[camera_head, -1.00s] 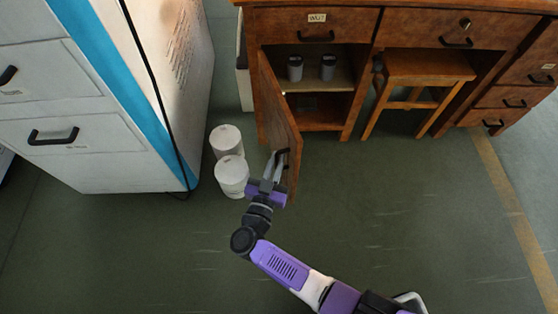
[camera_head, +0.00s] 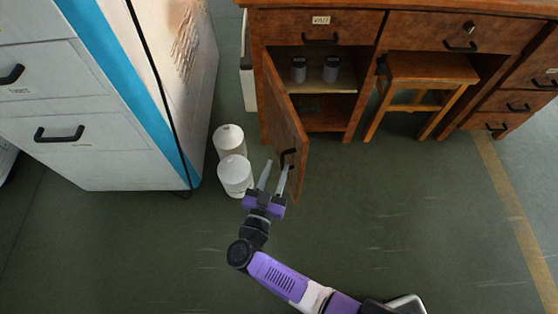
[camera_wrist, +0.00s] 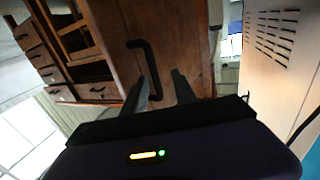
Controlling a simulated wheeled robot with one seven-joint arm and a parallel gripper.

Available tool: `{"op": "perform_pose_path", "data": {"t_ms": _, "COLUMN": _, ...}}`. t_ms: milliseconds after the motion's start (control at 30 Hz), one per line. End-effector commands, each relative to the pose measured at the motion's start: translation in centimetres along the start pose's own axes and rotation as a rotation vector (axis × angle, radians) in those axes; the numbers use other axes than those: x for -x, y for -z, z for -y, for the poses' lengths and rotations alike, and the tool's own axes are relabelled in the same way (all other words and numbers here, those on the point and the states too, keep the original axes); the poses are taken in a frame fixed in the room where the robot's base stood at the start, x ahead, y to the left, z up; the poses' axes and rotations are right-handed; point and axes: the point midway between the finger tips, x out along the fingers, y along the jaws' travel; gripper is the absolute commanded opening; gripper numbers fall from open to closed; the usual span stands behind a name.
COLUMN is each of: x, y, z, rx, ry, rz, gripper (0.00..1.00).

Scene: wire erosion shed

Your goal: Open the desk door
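The brown wooden desk door (camera_head: 284,116) stands open, swung outward at a wide angle from the left cabinet of the desk (camera_head: 352,120). Its black handle (camera_head: 288,157) is on the outer face near the free edge; it also shows in the wrist view (camera_wrist: 147,68). My gripper (camera_head: 274,172) is beside the handle with its fingers spread and nothing visible between them. In the wrist view my gripper (camera_wrist: 165,88) points at the door's face, with the handle by the left finger. I cannot tell whether that finger touches the handle.
Two white containers (camera_head: 235,175) stand on the floor left of the door. A white and blue cabinet (camera_head: 100,150) is further left. Two grey cups (camera_head: 330,69) sit on the shelf inside. A wooden stool (camera_head: 425,68) stands right. The floor in front is clear.

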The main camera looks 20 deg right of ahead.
Motion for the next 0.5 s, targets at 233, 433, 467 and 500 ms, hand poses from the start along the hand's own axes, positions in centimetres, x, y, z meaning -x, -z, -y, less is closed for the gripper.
{"op": "perform_pose_path", "data": {"t_ms": 233, "x": 3.6, "y": 0.1, "z": 0.1, "rx": 0.000, "ry": 0.002, "rz": 0.000, "gripper": 0.33}}
{"op": "perform_pose_path", "data": {"t_ms": 433, "x": 4.4, "y": 0.0, "z": 0.0, "rx": 0.000, "ry": -0.001, "rz": -0.001, "gripper": 0.33}}
{"op": "perform_pose_path", "data": {"t_ms": 467, "x": 4.5, "y": 0.0, "z": 0.0, "rx": 0.000, "ry": -0.001, "rz": -0.001, "gripper": 0.33}}
{"op": "perform_pose_path", "data": {"t_ms": 500, "x": 4.5, "y": 0.0, "z": 0.0, "rx": 0.000, "ry": -0.001, "rz": -0.001, "gripper": 0.33}}
